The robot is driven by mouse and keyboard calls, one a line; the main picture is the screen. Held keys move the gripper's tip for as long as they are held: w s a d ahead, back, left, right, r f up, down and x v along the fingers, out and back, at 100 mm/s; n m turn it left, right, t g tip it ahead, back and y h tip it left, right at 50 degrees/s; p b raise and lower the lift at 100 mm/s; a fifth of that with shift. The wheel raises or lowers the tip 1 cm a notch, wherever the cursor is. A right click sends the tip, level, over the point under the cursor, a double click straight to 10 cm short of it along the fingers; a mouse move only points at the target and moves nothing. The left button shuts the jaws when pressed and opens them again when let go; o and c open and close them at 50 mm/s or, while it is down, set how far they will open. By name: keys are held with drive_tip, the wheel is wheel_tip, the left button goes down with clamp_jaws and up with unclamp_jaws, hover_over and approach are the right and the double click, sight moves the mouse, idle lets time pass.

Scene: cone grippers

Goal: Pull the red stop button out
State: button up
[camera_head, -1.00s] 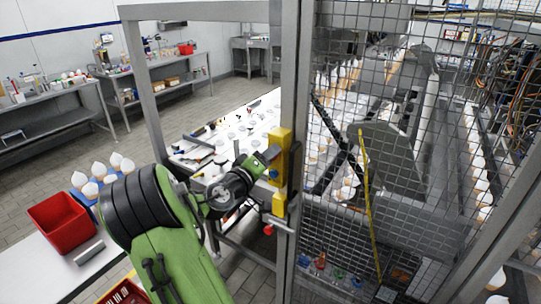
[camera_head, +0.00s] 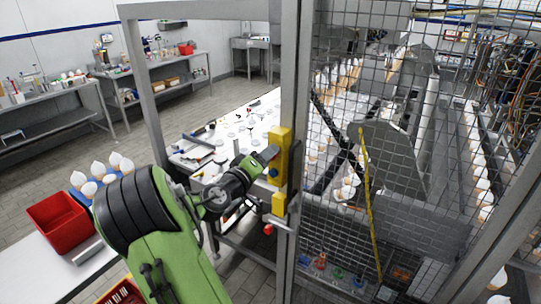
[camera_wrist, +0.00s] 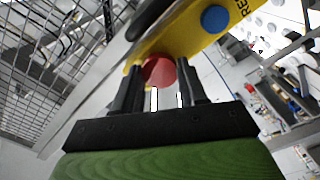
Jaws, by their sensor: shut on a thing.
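The yellow control box (camera_head: 283,143) is fixed to the grey post of the cage. My gripper (camera_head: 268,155) reaches its front face from the left. In the wrist view the red stop button (camera_wrist: 159,71) sits on the yellow box (camera_wrist: 180,38), between the two black fingers of my gripper (camera_wrist: 160,80). The fingers are shut on the button. A blue button (camera_wrist: 214,19) is on the same box, to the right of the red one. In the head view my gripper hides the red button.
The grey post (camera_head: 293,90) and wire mesh (camera_head: 400,130) stand right beside the box. A smaller yellow block and a door handle (camera_head: 280,222) are below it. A white work table (camera_head: 240,130) lies behind.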

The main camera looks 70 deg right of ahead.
drive_tip(key=shift+a+f, duration=0.2)
drive_tip(key=shift+f, duration=0.1)
drive_tip(key=shift+a, duration=0.15)
idle(0.4)
drive_tip(key=o, duration=1)
drive_tip(key=shift+w+a+r, duration=0.15)
drive_tip(key=shift+a+r, duration=0.05)
drive_tip(key=shift+a, duration=0.1)
drive_tip(key=shift+d, duration=0.15)
drive_tip(key=shift+r+b, duration=0.1)
drive_tip(key=shift+b, duration=0.2)
